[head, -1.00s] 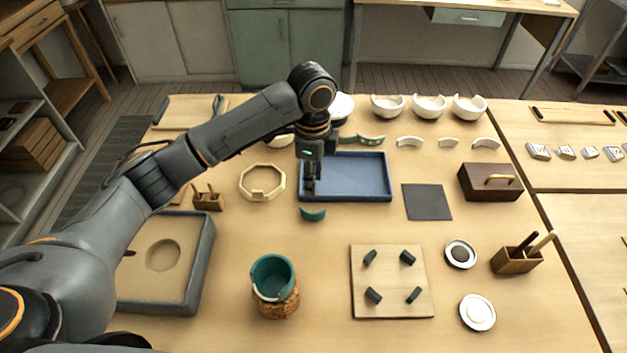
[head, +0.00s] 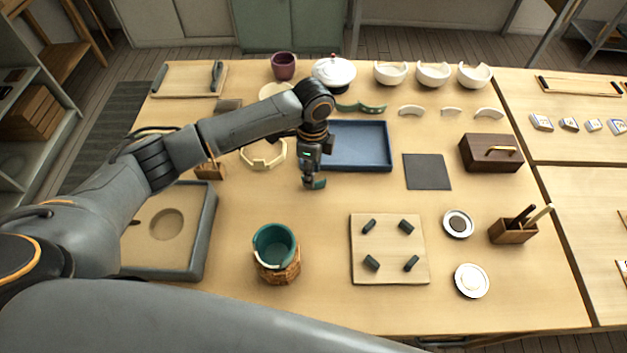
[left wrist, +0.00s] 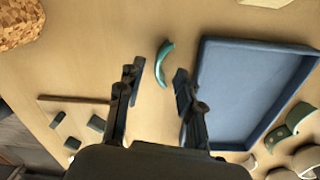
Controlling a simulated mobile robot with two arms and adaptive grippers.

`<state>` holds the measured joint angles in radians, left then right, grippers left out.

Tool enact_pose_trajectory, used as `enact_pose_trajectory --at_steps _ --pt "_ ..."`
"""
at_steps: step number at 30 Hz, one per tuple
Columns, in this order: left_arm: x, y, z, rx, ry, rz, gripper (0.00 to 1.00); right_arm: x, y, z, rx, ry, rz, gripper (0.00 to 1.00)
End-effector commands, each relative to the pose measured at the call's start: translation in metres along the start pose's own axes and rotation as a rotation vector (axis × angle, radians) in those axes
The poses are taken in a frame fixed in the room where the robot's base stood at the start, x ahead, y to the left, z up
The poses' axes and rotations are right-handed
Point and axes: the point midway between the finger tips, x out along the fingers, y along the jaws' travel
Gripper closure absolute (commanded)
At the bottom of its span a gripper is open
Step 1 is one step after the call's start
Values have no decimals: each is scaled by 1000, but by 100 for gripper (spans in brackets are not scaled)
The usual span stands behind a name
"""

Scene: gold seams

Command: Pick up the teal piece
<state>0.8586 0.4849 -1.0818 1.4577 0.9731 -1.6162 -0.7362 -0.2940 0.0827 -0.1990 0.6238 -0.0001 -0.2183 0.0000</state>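The teal piece (head: 317,185) is a small curved shard on the table, in front of the blue tray's near left corner. In the left wrist view the teal piece (left wrist: 164,62) lies just beyond the fingertips, between their lines. My left gripper (head: 311,181) points down over it and hides part of it in the head view. My right gripper is not in view.
The blue tray (head: 362,166) is close beside the left gripper. A teal cup with a broken rim (head: 274,240) stands in a cork ring nearer me. Two more greenish shards (head: 372,109) lie behind the tray. A board with dark pegs (head: 388,275) lies at front right.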

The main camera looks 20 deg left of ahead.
Motion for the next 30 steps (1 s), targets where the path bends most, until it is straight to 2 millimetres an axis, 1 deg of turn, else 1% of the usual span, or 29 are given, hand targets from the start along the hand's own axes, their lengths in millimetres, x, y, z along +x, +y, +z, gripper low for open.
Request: enact_pose_trajectory --at_steps 1,3,6,14,15,17,18,19,20,30 --pt "6 3 0 -1 -2 5 64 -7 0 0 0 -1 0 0" --pt "17 2 0 -2 -1 3 64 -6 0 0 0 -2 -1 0" --pt "25 2 0 0 -1 1 64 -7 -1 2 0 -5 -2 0" --pt "28 2 0 1 -1 -1 64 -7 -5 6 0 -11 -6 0" --pt "28 2 0 1 -1 -1 72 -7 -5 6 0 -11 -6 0" --pt "28 2 0 1 0 -1 84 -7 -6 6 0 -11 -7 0" --pt "28 2 0 1 0 -1 93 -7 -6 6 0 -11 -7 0" --pt "28 2 0 1 0 -1 99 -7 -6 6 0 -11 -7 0" --pt "28 2 0 1 0 -1 100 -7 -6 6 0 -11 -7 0" --pt "28 1 0 0 0 -1 100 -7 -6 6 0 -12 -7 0"
